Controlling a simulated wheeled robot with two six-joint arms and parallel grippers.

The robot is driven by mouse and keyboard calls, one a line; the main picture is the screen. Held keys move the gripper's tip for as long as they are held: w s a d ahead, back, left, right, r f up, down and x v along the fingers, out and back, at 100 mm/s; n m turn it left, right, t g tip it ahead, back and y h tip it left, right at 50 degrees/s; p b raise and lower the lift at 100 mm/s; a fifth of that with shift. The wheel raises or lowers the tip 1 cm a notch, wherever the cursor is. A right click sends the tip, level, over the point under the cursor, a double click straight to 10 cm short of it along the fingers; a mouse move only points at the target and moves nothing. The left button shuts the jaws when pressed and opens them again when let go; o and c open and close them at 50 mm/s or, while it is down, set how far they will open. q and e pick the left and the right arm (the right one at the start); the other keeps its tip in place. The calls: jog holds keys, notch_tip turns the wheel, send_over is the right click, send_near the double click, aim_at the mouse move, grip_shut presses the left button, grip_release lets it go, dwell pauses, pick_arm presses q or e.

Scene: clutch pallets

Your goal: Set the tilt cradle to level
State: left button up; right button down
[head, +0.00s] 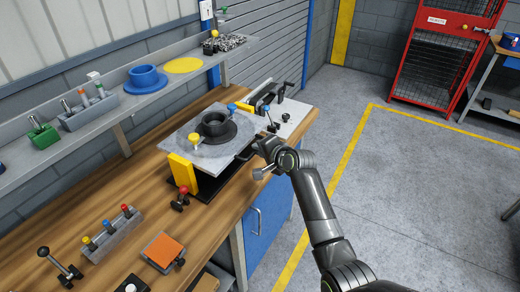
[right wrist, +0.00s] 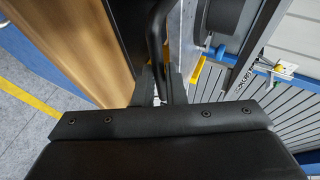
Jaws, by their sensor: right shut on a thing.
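The tilt cradle is a grey plate (head: 180,139) above a black base (head: 213,186), with a yellow bracket (head: 182,173) at its near left side. A dark ring-shaped part (head: 215,125) sits on the plate. The plate looks tilted against the bench top, but I cannot tell by how much. My right gripper (head: 258,149) is at the cradle's right edge, shut on its black handle. In the right wrist view the handle (right wrist: 156,40) runs down between the fingers (right wrist: 161,88). My left gripper is not in view.
The wooden bench (head: 140,195) holds a grey holder (head: 111,235) with coloured-top pegs, an orange pad (head: 164,250) and a black lever (head: 58,265). A black clamp fixture (head: 270,95) stands behind the cradle. A shelf (head: 118,108) runs along the wall.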

jog(key=shift+w+a+r, duration=0.1)
jog(key=shift+w+r, duration=0.05)
jog(key=shift+r, duration=0.35)
jog(key=c, duration=1.6)
grip_release()
jog(key=shift+o, duration=0.5)
jog(key=shift+f, duration=0.2)
jog(key=b+v, duration=0.1)
jog(key=v, duration=1.6)
jog(key=shift+s+b, duration=0.25)
jog(key=shift+b, duration=0.15)
